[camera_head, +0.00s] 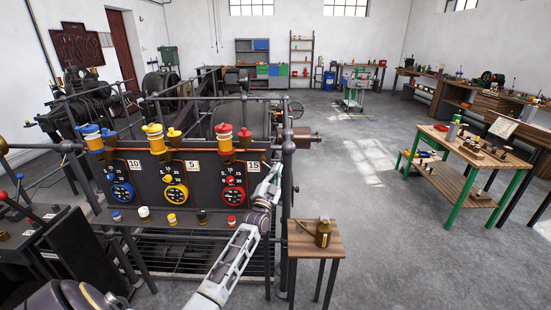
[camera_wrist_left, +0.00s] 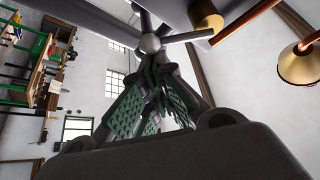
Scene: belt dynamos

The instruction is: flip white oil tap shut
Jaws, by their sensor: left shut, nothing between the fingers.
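A white-topped knob (camera_head: 144,212) stands on the front ledge of the black panel, in a row with other coloured knobs. My left gripper (camera_head: 274,172) is raised at the right end of the panel, beside the corner post and well right of the white knob. My right gripper is not in view.
The panel (camera_head: 145,177) carries blue, yellow and red dials under matching oil cups. Dark rails (camera_head: 289,215) enclose the machine. A small wooden stand (camera_head: 312,243) with a brown bottle (camera_head: 323,234) is to the right.

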